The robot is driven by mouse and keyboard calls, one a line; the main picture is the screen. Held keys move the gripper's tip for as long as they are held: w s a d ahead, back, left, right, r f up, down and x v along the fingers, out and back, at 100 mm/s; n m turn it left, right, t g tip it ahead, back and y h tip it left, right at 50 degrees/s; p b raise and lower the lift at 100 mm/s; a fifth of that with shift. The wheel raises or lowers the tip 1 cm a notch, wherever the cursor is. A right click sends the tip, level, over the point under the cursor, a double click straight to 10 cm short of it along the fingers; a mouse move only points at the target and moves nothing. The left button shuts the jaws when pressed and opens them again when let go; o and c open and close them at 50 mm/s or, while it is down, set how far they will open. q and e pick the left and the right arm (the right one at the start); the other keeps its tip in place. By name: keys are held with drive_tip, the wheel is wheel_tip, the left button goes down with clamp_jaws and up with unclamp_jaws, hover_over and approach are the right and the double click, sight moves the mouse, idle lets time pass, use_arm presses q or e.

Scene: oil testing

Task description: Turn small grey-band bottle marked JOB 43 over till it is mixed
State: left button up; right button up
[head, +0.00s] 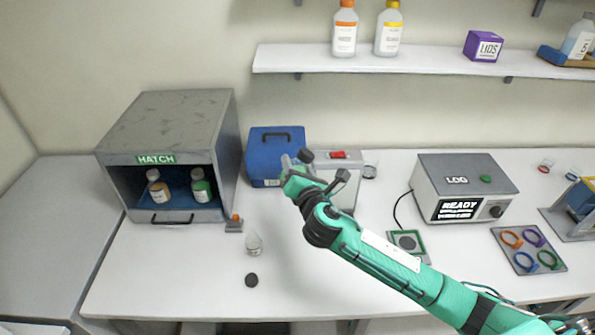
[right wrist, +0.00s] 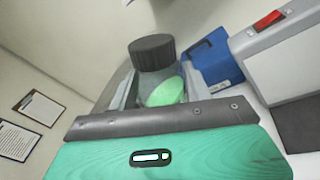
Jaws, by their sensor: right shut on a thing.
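My right gripper (head: 297,170) is raised above the middle of the bench, in front of the blue case, and is shut on a small bottle. The bottle's dark grey cap (head: 306,155) shows at the gripper's tip in the head view. In the right wrist view the bottle (right wrist: 152,55) stands out between the fingers, cap end up in the picture. A pale green patch shows on or in front of its body. Its band, its JOB marking and most of its contents are hidden. My left gripper is not in view.
A grey hatch (head: 170,155) holding two bottles stands left, beside the blue case (head: 272,145). A small clear flask (head: 254,245) and a dark disc (head: 251,281) are on the front bench. The LOG box (head: 462,185) is right; a shelf (head: 420,65) runs above.

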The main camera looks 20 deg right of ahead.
drive_tip(key=n, duration=0.3)
drive_tip(key=shift+r, duration=0.1)
drive_tip(key=n, duration=0.4)
idle(0.5)
